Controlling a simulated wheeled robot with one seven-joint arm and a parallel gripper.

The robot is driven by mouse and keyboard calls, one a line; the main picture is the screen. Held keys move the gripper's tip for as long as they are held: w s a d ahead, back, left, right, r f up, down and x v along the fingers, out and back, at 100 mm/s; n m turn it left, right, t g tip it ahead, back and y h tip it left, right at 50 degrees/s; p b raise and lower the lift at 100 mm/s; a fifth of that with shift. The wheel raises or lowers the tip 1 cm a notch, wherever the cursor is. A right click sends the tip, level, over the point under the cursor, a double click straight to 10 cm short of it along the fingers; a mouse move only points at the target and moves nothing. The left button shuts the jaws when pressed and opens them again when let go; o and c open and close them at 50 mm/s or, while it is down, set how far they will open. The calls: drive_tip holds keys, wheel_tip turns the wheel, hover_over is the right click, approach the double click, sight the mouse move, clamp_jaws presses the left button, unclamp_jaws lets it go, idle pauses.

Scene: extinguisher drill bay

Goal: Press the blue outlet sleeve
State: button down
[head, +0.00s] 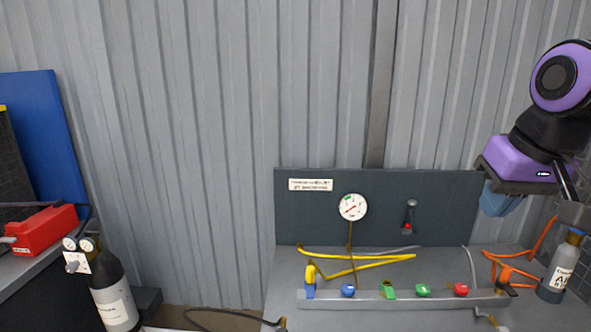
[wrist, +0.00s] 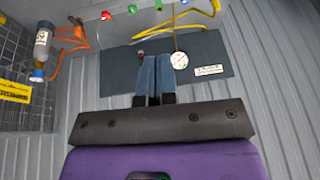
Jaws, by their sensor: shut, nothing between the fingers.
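A grey manifold bar (head: 400,299) lies along the bench and carries a row of coloured outlet sleeves. The blue outlet sleeve (head: 348,290) sits near its left end, between a yellow-and-blue fitting (head: 310,282) and a green sleeve (head: 388,290). In the wrist view the bar's sleeves show at the top edge, upside down, with blue (wrist: 185,2) cut off by the frame. My gripper (head: 501,205) is at the right, above the bench and well away from the blue sleeve. In the wrist view its blue fingers (wrist: 155,58) are together and empty.
A dark panel (head: 440,215) behind the bench holds a gauge (head: 353,207) and a small red-tipped lever (head: 409,220). Yellow hoses (head: 375,261) lie behind the bar. An orange hose (head: 498,268) and a grey bottle (head: 560,270) stand right. A black cylinder (head: 113,290) stands left.

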drive_tip(key=s+d+t, duration=0.1)
drive_tip(key=s+d, duration=0.1)
drive_tip(key=s, duration=0.6)
drive_tip(key=shift+f+h, duration=0.4)
drive_tip(key=shift+f, duration=0.05)
